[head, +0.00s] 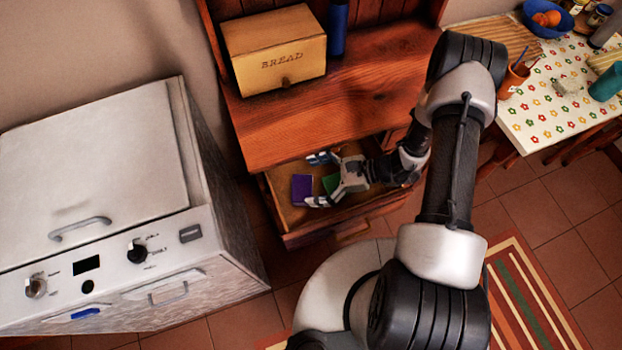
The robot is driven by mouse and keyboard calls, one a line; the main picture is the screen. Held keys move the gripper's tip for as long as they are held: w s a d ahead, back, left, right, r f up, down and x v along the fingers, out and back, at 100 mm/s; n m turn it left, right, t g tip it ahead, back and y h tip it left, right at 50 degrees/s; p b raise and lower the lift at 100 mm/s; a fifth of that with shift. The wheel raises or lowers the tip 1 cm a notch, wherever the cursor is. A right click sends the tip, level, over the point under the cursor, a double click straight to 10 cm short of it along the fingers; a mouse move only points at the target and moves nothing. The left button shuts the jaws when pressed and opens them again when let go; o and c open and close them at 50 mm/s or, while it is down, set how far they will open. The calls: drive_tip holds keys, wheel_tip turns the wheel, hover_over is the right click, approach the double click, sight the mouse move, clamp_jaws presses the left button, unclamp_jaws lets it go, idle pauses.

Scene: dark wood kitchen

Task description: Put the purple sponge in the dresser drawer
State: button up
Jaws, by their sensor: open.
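The purple sponge (301,189) lies inside the open dresser drawer (291,235), towards its left end. A green item (331,183) is also in the drawer, partly hidden behind my gripper. My gripper (316,180) is over the drawer and points left. Its fingers are spread open on the near and far sides of the purple sponge, and nothing shows gripped between them. I cannot tell whether a finger touches the sponge. My arm hides the right part of the drawer.
The dresser top (350,100) above the drawer holds a bread box (274,50) and a blue bottle (338,28). A white stove (110,200) stands to the left. A table with a flowered cloth (545,115) stands at the right.

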drive_tip(key=p+v, duration=0.2)
drive_tip(key=v, duration=0.8)
drive_tip(key=shift+d, duration=0.3)
drive_tip(key=shift+d+r, duration=0.2)
drive_tip(key=shift+d, duration=0.05)
drive_tip(key=shift+d+r, duration=0.1)
drive_tip(key=shift+r, duration=0.15)
wheel_tip(320, 180, up, 21)
drive_tip(key=s+a+n+g+h, duration=0.25)
drive_tip(key=n+h, duration=0.35)
drive_tip(key=n, duration=0.4)
drive_tip(key=s+d+r+n+t+h, duration=0.2)
drive_tip(key=s+r+n+t+h, duration=0.4)
drive_tip(key=r, duration=0.8)
drive_tip(key=s+n+h, duration=0.1)
drive_tip(key=s+n, duration=0.2)
drive_tip(key=s, duration=0.2)
drive_tip(key=shift+s+r, duration=0.25)
drive_tip(key=shift+r, duration=0.05)
